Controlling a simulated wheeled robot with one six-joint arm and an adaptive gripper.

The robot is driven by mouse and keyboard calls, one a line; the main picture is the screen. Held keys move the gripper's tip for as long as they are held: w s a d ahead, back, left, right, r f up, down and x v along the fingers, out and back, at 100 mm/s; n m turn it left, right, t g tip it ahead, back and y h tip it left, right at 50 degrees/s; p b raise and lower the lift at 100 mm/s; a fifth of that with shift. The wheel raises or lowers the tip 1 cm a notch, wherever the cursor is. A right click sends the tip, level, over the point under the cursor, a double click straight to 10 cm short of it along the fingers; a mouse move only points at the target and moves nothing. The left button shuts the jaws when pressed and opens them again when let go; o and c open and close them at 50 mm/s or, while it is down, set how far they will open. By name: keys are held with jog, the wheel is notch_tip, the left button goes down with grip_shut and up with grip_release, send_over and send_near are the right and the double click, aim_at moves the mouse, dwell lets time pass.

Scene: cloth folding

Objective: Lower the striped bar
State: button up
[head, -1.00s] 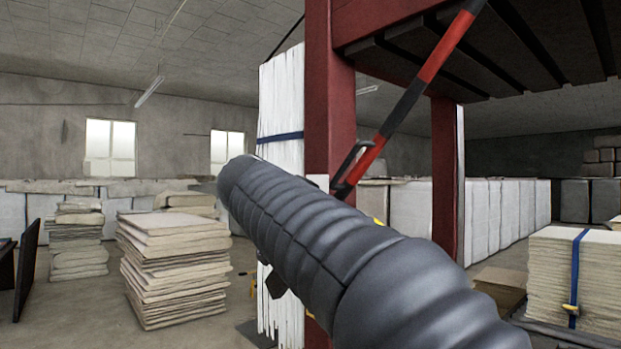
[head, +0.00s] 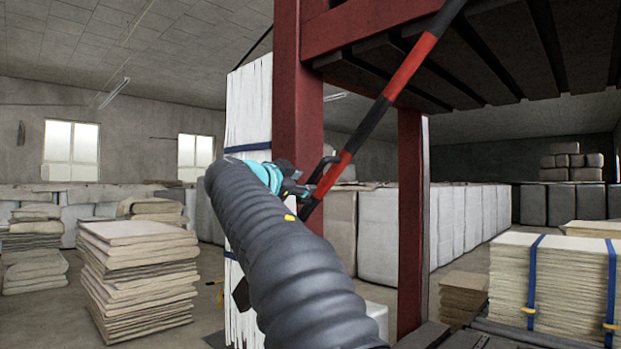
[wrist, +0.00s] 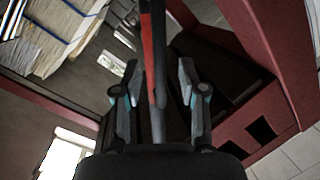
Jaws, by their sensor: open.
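The striped bar (head: 388,98), red and black, slants from the upper right down to the lower left across the red frame. A dark loop handle (head: 322,170) shows near its lower end. My gripper (head: 303,190) is close to that lower end, with its fingertips partly hard to make out. In the wrist view the bar (wrist: 150,50) runs down between the two fingers of my gripper (wrist: 158,75). The fingers are open, with gaps on both sides of the bar. I cannot tell how deep the bar sits between them.
A red post (head: 298,100) stands just behind my gripper, and a second post (head: 411,220) is farther right. A slatted deck (head: 520,50) hangs overhead. Stacked sheets stand left (head: 135,280) and strapped sheets right (head: 570,285). White wrapped panels (head: 248,110) are beside the near post.

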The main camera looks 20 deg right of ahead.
aim_at(309, 182)
jog(key=shift+p+x, duration=0.55)
jog(key=shift+x, duration=1.8)
grip_shut()
